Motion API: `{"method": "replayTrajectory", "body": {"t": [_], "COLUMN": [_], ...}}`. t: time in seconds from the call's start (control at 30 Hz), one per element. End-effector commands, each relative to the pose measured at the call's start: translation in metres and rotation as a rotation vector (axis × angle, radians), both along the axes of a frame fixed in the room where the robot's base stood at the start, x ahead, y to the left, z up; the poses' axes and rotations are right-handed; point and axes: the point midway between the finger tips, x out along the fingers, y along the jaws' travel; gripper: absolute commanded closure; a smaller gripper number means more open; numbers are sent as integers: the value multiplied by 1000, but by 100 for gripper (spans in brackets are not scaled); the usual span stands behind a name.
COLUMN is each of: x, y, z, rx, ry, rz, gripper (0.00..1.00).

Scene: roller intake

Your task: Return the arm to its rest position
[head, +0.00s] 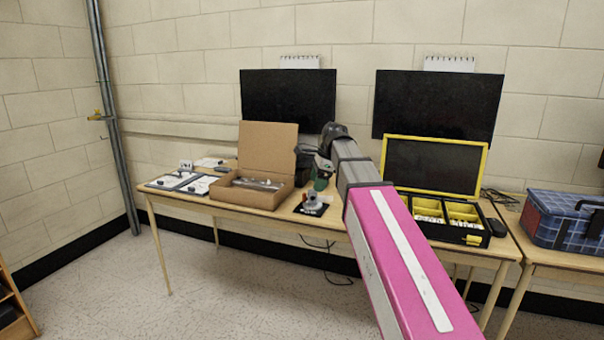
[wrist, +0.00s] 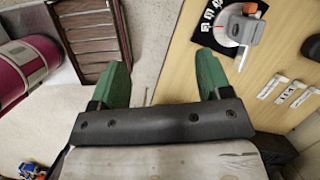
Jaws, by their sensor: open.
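The right finger overlaps the table edge in that view, and the floor shows between the fingers. A small grey and orange device (head: 313,203) on a black mat sits close to the gripper. The device also shows in the wrist view (wrist: 243,28).
An open cardboard box (head: 268,143) stands left of the gripper. A yellow-edged open case (head: 457,234) with compartments stands right, beside the arm. A blue plaid bag (head: 556,222) is at the far right. Two black panels hang behind. Floor (head: 250,285) at the front left is clear.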

Motion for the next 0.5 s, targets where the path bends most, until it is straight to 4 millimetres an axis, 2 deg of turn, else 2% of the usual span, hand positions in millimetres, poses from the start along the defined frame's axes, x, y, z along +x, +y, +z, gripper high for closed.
{"method": "replayTrajectory", "body": {"t": [0.27,0.5], "x": [-14,-41], "y": [-20,-49], "z": [-63,-148], "rx": [-46,-116], "ry": [-51,-117], "rz": [168,435], "gripper": [29,29]}}
